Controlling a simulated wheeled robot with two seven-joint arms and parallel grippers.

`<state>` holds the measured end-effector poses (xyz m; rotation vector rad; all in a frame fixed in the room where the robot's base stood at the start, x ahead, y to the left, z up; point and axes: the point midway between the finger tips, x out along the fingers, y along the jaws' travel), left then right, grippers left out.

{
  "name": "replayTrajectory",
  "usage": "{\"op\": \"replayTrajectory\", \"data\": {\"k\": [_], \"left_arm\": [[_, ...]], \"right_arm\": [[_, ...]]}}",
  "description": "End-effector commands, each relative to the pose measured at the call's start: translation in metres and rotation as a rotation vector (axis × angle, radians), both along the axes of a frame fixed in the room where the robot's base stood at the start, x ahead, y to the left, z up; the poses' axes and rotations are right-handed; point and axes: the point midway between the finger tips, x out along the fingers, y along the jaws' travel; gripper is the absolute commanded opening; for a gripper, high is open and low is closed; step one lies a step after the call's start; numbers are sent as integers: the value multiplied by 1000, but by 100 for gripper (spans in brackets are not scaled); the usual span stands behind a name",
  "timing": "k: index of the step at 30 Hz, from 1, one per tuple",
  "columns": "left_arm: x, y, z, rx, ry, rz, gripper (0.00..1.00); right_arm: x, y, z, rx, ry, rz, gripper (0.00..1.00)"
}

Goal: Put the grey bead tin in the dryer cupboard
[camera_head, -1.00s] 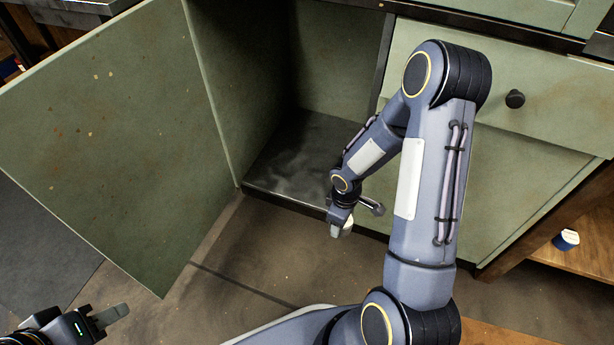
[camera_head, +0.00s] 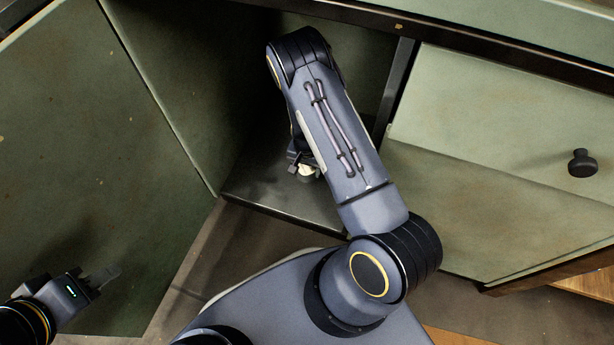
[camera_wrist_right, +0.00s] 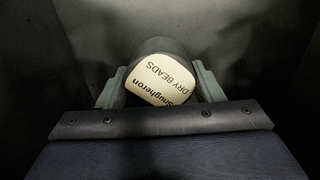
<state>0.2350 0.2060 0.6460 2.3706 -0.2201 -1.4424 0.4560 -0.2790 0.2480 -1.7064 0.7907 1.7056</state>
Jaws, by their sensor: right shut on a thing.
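The bead tin (camera_wrist_right: 162,82) shows in the right wrist view as a short round tin with a cream label reading "Snugheron DRY BEADS". My right gripper (camera_wrist_right: 161,88) is shut on it, one finger on each side. In the head view the right gripper (camera_head: 300,160) is inside the open cupboard (camera_head: 260,185), low over its dark floor, with a pale bit of the tin (camera_head: 306,170) showing. My right arm hides much of it, and I cannot tell whether the tin touches the floor. My left gripper (camera_head: 100,278) is open and empty at the lower left.
The green cupboard door (camera_head: 70,150) stands open on the left. A green drawer front (camera_head: 500,110) with a black knob (camera_head: 582,163) is on the right, beyond the dark cupboard post (camera_head: 395,85). The cupboard floor left of the gripper looks clear.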

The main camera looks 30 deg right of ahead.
Motion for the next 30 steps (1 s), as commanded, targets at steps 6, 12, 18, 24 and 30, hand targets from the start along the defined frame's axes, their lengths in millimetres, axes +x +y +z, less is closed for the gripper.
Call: {"op": "replayTrajectory", "data": {"k": [6,12,18,24,30], "left_arm": [[0,0,-23,0,0,0,36],[0,0,-30,0,0,0,36],[0,0,-44,0,0,0,36],[0,0,-42,0,0,0,36],[0,0,-46,0,0,0,36]], "right_arm": [[-1,0,-45,0,1,1,35],[0,0,-64,0,0,1,35],[-1,0,-92,0,0,4,35],[0,0,-92,1,-2,3,35],[0,0,-96,1,-1,3,62]]}}
